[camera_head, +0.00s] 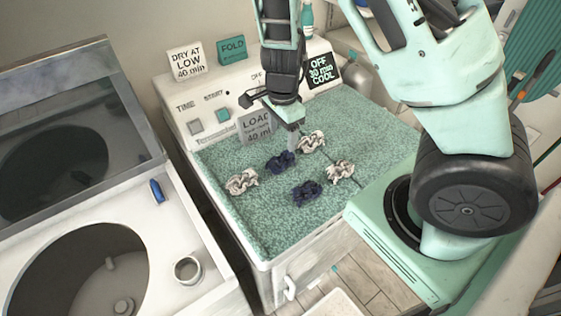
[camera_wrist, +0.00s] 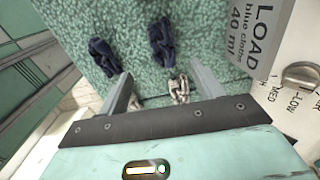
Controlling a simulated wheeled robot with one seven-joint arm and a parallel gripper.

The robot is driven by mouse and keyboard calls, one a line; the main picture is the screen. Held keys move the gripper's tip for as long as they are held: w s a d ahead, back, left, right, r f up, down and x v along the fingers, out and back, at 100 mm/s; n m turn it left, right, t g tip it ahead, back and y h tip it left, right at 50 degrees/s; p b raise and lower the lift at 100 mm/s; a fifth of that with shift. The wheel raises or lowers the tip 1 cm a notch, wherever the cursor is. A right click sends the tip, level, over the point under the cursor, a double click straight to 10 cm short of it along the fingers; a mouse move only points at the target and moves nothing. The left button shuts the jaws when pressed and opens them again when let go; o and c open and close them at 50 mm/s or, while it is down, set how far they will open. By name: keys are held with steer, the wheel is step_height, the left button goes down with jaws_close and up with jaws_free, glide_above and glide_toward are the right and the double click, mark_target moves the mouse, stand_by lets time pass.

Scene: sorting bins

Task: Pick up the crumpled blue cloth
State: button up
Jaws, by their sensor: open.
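Two crumpled dark blue cloths lie on the green patterned mat (camera_head: 320,218). One blue cloth (camera_head: 281,160) is just below my gripper (camera_head: 292,138) in the head view, and the other blue cloth (camera_head: 306,193) lies nearer the front. In the wrist view, one blue cloth (camera_wrist: 162,40) is beyond my gripper's fingertips (camera_wrist: 159,70), and the other blue cloth (camera_wrist: 103,55) is to its left. My gripper is open and empty above the mat. A cream cloth (camera_wrist: 178,90) shows between the fingers.
More cream cloths lie near the blue ones, at left (camera_head: 242,181), back (camera_head: 311,142) and right (camera_head: 340,173). A "LOAD" sign (camera_head: 257,127) stands at the mat's back edge, close to my gripper. A control panel (camera_head: 215,110) rises behind. The mat's front is clear.

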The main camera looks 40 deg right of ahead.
mark_target(282, 158)
steer(key=f, duration=0.5)
steer(key=f+b, duration=0.1)
steer(key=f, duration=0.4)
steer(key=shift+w+d+f, duration=0.1)
steer(key=shift+w+f, duration=0.1)
steer(key=shift+c, duration=0.3)
steer(key=c, duration=1)
